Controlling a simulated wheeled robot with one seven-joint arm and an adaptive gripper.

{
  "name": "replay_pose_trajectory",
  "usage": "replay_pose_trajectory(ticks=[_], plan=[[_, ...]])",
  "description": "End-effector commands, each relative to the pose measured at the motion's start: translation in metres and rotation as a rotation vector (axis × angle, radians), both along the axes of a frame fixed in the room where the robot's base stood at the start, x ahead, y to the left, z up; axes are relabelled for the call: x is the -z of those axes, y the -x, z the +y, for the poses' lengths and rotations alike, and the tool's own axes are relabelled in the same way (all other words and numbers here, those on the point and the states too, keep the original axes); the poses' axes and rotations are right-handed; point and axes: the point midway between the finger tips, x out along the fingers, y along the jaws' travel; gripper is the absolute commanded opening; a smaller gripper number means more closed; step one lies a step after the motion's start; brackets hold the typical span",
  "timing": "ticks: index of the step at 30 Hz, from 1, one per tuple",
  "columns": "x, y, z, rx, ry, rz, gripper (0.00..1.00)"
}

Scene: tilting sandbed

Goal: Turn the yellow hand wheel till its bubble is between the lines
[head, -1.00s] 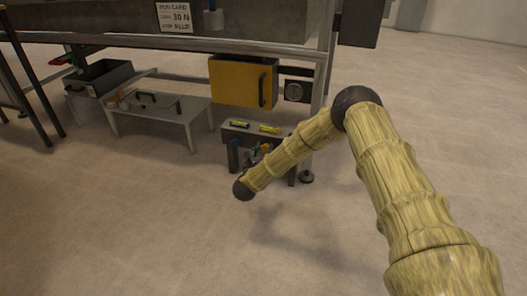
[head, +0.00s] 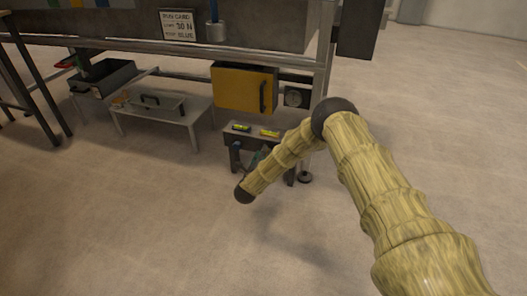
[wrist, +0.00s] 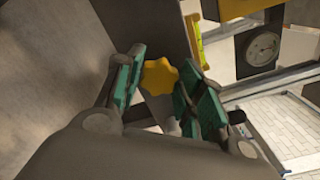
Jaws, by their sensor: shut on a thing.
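The yellow hand wheel (wrist: 160,76) is a lobed knob between the green-padded fingers of my gripper (wrist: 158,88) in the wrist view. My gripper is shut on it. In the head view my arm hides the wheel and most of the gripper, low at the front of a small dark stand. On top of the stand (head: 252,134) lie two bubble levels, one green (head: 241,127) and one yellow (head: 269,133). The yellow level's edge also shows in the wrist view (wrist: 198,42). The bubbles are too small to make out against their lines.
A yellow cabinet (head: 243,90) and a round dial gauge (head: 297,96) hang under the sandbed frame behind the stand. A low grey table (head: 178,118) and a dark bin (head: 105,78) stand to the left. The floor in front is clear.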

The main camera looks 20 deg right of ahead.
Motion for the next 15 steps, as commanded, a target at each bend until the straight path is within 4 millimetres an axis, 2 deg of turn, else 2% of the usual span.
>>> replay_pose_trajectory(ticks=[15], plan=[[0.0006, -0.0001, 0.0010, -0.001, 0.275, 0.187, 0.14]])
